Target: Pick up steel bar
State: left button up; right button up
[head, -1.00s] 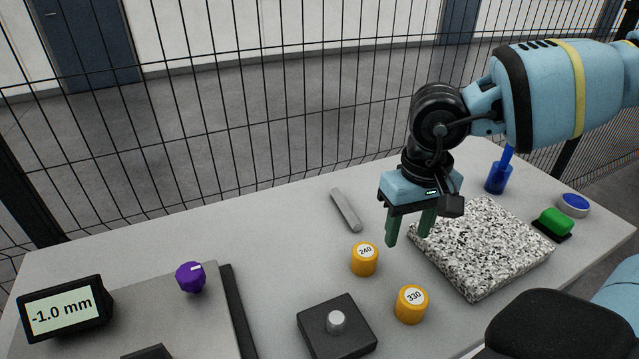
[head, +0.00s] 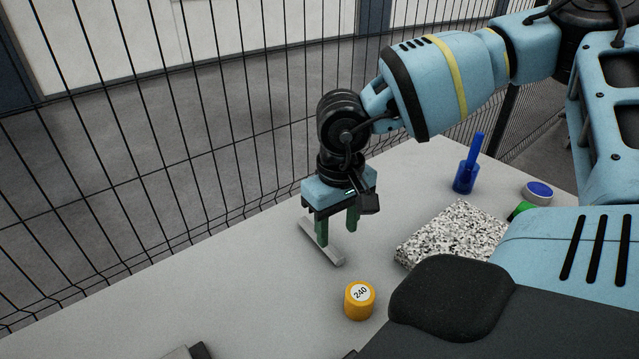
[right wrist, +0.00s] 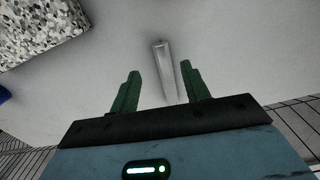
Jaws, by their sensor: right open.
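The steel bar (head: 311,235) is a thin grey bar lying flat on the grey table, behind the orange 240 pot in the head view. My right gripper (head: 336,238) is open, its green fingers pointing down over the bar, which they partly hide. In the right wrist view the bar (right wrist: 165,68) shows between the two fingers of the open gripper (right wrist: 158,82) and reaches out past their tips. Nothing is held. I cannot tell how high the fingertips are above the table. My left gripper is not in view.
The orange pot marked 240 (head: 359,301) stands in front of the bar. A speckled granite block (head: 455,232) lies to the right, with a blue cup (head: 466,177) and a blue-topped round pad (head: 539,190) behind it. Wire fencing (head: 190,150) runs along the table's back edge.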

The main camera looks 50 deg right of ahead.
aim_at(332, 249)
jog(key=shift+w+a+f, duration=0.1)
jog(key=shift+w+f, duration=0.05)
jog(key=shift+f, duration=1.2)
jog(key=shift+w+a+f, duration=0.1)
jog(key=shift+w+f, duration=0.05)
jog(key=shift+f, duration=1.15)
grip_shut()
